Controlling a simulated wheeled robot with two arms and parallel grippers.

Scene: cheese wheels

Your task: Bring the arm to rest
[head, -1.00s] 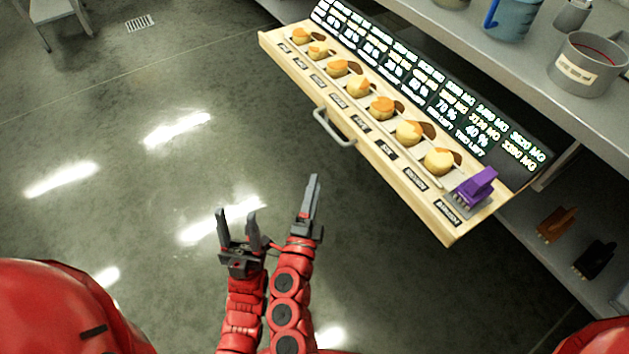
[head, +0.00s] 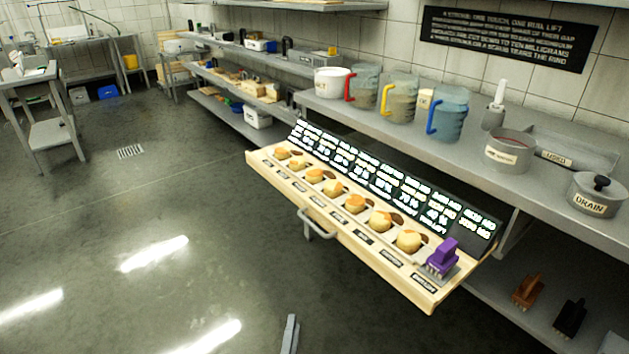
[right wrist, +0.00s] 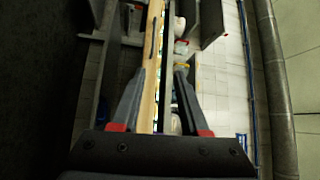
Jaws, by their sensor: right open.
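My right gripper (head: 290,335) shows only as a grey fingertip at the bottom edge of the head view, over bare floor. In the right wrist view my right gripper (right wrist: 160,75) is open, with nothing held between its two fingers. A strip of the pale wooden drawer (right wrist: 152,60) shows beyond them, apart from the fingers. My left gripper is out of view.
The pulled-out wooden drawer (head: 410,287) holds a row of several small cheese wheels (head: 355,204) and a purple brush (head: 442,258). Jugs and pots stand on the grey counter (head: 470,150) above. The floor at left (head: 100,220) is clear.

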